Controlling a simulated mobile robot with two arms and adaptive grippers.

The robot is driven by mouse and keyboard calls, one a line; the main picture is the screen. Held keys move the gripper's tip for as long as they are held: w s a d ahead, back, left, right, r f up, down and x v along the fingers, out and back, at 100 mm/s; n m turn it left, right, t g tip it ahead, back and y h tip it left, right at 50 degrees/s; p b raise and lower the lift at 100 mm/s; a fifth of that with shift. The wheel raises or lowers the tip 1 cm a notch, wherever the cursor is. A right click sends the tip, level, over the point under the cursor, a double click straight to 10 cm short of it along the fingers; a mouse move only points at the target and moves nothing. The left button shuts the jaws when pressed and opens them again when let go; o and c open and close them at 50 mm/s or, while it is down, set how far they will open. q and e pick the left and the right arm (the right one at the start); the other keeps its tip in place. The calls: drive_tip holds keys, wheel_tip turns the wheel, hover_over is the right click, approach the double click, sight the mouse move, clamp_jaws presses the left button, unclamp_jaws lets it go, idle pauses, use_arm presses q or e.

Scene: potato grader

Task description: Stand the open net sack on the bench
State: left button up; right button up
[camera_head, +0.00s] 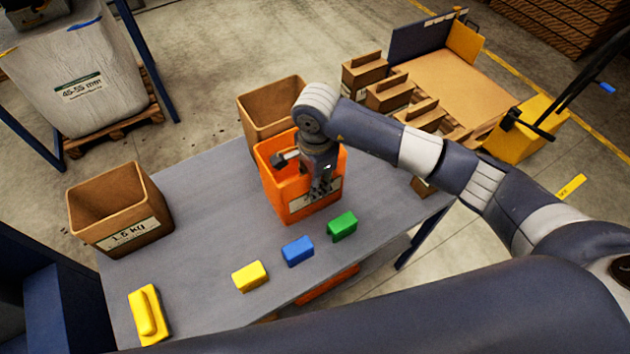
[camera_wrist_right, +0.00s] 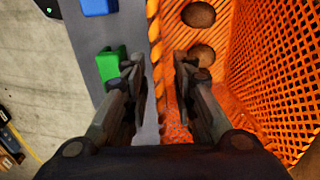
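The open orange net sack (camera_head: 284,184) stands upright on the grey bench (camera_head: 205,205), its mouth facing up. In the right wrist view its mesh wall (camera_wrist_right: 275,60) fills the right side, and two brown round things like potatoes (camera_wrist_right: 199,14) show inside. My right gripper (camera_head: 320,189) is at the sack's near right rim, pointing down. In the wrist view the fingers (camera_wrist_right: 158,66) are apart, one on each side of the rope-like rim (camera_wrist_right: 155,45). I cannot tell whether they touch it. My left gripper is not in view.
Green (camera_head: 342,226), blue (camera_head: 297,251) and yellow (camera_head: 249,276) blocks lie in front of the sack. A yellow-handled block (camera_head: 149,314) lies near left. A cardboard box marked 1.5 kg (camera_head: 122,238) stands left; another box (camera_head: 262,103) is behind the sack. The bench between is clear.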

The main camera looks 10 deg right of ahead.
wheel_tip(320, 180, up, 11)
drive_tip(key=b, duration=0.4)
drive_tip(key=shift+f, duration=0.1)
drive_tip(key=shift+r, duration=0.6)
